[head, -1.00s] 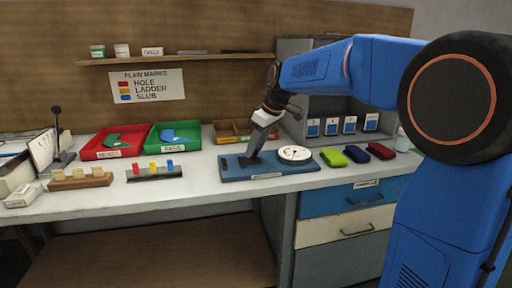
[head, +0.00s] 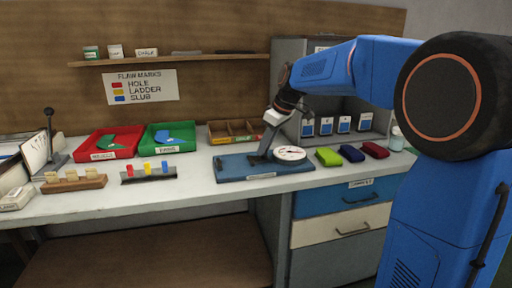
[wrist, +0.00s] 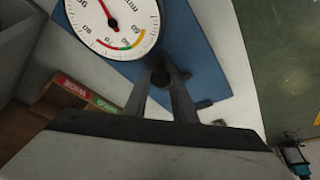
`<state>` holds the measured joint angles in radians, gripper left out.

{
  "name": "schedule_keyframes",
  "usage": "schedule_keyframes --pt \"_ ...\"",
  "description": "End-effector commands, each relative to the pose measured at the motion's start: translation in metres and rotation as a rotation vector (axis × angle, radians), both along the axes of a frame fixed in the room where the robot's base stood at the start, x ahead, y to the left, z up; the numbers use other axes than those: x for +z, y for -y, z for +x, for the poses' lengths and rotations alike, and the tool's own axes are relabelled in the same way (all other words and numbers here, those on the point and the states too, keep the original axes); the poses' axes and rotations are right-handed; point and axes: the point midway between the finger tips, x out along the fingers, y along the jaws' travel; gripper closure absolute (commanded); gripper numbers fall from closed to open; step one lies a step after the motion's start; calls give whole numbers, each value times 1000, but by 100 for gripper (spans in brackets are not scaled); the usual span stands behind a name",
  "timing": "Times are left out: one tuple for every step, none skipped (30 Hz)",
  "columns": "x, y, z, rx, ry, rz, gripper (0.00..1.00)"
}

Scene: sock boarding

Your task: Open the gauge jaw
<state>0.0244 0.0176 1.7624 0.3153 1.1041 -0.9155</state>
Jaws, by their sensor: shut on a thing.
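The gauge is a blue base plate (head: 236,172) with a round white dial (head: 289,154), on the bench. In the wrist view the dial (wrist: 112,22) has a red needle and a coloured arc. My gripper (head: 261,156) is low over the plate, just left of the dial, and tilted. In the wrist view my gripper's fingers (wrist: 164,76) are shut on a dark round knob (wrist: 177,75) at the dial's edge, above the blue plate (wrist: 205,60). The fingers hide part of the knob, and I cannot make out the jaw itself.
Green, blue and red bundles (head: 351,154) lie right of the gauge. A wooden divided box (head: 222,138) stands behind it. Red (head: 97,155) and green (head: 153,149) trays and a rack of coloured pegs (head: 139,178) are to the left. The bench front is clear.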

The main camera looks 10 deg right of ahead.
Motion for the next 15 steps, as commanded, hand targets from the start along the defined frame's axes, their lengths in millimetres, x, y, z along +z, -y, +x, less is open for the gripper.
schedule_keyframes --pt "0 5 0 -2 1 -1 100" --pt "0 6 0 -2 1 -1 100" --pt "0 7 0 0 1 -1 100" --pt "0 8 0 0 1 -1 100" --pt "0 8 0 0 1 -1 100" --pt "0 7 0 0 1 -1 100" --pt "0 7 0 0 1 -1 100" --pt "0 7 0 0 1 -1 100" --pt "0 7 0 1 2 0 100" --pt "0 7 0 1 2 0 100" --pt "0 7 0 1 2 0 100" --pt "0 7 0 1 2 0 74" --pt "0 7 0 1 2 0 66" --pt "0 7 0 1 2 0 59" --pt "0 7 0 1 2 0 57"
